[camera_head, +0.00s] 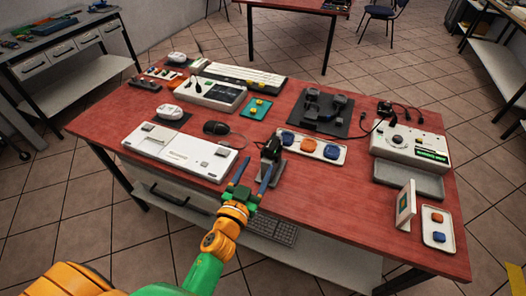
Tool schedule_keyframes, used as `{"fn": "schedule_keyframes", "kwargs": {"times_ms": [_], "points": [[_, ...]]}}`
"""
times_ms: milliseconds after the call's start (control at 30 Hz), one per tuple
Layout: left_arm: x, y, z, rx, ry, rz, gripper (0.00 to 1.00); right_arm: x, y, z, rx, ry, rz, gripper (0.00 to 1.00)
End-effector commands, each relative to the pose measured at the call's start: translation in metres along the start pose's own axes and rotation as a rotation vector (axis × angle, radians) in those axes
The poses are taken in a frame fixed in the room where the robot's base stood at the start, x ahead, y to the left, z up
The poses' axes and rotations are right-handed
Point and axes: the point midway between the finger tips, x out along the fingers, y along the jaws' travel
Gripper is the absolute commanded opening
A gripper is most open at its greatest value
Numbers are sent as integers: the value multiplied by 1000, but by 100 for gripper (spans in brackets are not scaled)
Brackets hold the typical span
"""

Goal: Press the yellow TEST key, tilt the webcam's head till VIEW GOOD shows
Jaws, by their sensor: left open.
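The webcam (271,149) appears as a small black head on a grey stand near the front edge of the red table. My left gripper (254,168) is in front of it, with its two blue fingers spread apart and nothing between them. The right finger is close to the webcam's stand; I cannot tell whether they touch. A white console (400,144) at the right has a lit green display (432,156), its text too small to read. I cannot make out the yellow TEST key. My right gripper is out of view.
A white panel (180,151) lies left of the gripper. A tray of blue and orange pieces (333,152) is right of the webcam, with a black board (320,108) behind. An upright white frame (405,205) stands at the right. The red table's (335,205) front right is clear.

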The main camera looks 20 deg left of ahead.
Motion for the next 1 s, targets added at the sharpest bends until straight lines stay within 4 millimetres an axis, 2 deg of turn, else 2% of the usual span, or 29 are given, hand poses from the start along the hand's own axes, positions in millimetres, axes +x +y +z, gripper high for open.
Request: {"fn": "schedule_keyframes", "kwargs": {"times_ms": [100,400,533,767,867,1000], "points": [[9,11,-7,3,40,43,68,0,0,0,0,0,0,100],[62,13,-8,2,40,43,68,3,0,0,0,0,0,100],[72,13,-8,4,38,43,68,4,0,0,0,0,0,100],[73,13,-8,3,37,42,68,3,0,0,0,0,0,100],[73,13,-8,3,37,42,46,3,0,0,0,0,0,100],[73,13,-8,3,37,42,8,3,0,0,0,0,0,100]]}}
